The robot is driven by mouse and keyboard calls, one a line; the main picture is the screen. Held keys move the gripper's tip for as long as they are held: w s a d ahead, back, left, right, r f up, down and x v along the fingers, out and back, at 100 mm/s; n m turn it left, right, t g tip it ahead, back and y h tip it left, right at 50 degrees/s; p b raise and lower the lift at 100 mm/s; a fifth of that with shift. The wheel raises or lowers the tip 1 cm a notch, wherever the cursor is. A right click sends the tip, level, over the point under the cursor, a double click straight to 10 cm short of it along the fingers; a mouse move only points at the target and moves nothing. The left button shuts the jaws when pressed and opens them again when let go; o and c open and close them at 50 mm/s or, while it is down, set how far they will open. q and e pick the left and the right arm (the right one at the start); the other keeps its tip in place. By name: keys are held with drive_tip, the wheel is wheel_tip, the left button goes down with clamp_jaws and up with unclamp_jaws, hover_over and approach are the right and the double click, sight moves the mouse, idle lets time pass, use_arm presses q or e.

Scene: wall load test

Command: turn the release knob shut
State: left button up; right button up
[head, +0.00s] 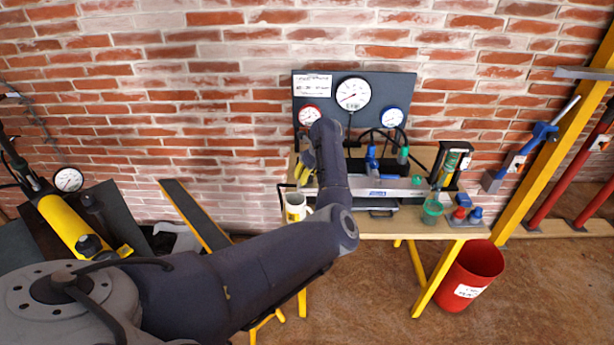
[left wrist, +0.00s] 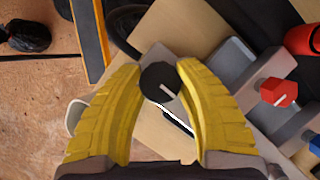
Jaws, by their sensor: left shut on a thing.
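A round black knob (left wrist: 159,83) with a white pointer line sits between the yellow fingertips in the left wrist view. My left gripper (left wrist: 160,68) is shut on this knob, one finger on each side. In the head view my left gripper (head: 304,168) is at the left end of the wooden workbench (head: 385,229), and my arm and fingers hide the knob there. A red knob (left wrist: 278,91) with a white pointer line stands to the right in the left wrist view, apart from the fingers. My right gripper is not in view.
Pressure gauges (head: 353,94) are on a dark panel behind the bench. A white mug (head: 296,207) stands close below the left gripper. A green cup (head: 432,211) is on the bench's right part. A red bin (head: 470,275) stands on the floor at right.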

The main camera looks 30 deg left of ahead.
use_arm(q)
drive_tip(key=shift+m, duration=0.3)
drive_tip(key=m+t, duration=0.1)
drive_tip(key=m, duration=0.2)
drive_tip(key=shift+m+t, duration=0.4)
drive_tip(key=m+t+h, duration=0.1)
drive_tip(key=m, duration=0.3)
drive_tip(key=shift+m+h, duration=0.3)
drive_tip(key=shift+h, duration=0.1)
drive_tip(key=m, duration=0.2)
drive_tip(key=m+h, duration=0.1)
drive_tip(key=m, duration=0.1)
drive_tip(key=shift+a+t+h, duration=0.1)
drive_tip(key=shift+t+h, duration=0.2)
drive_tip(key=shift+t, duration=0.1)
drive_tip(key=shift+m+h, duration=0.9)
drive_tip(key=shift+m, duration=1.5)
drive_tip(key=o, duration=1.2)
drive_tip(key=shift+o, duration=0.2)
drive_tip(key=shift+r, duration=0.1)
drive_tip(key=v, duration=1.1)
drive_tip(key=shift+r, duration=0.35)
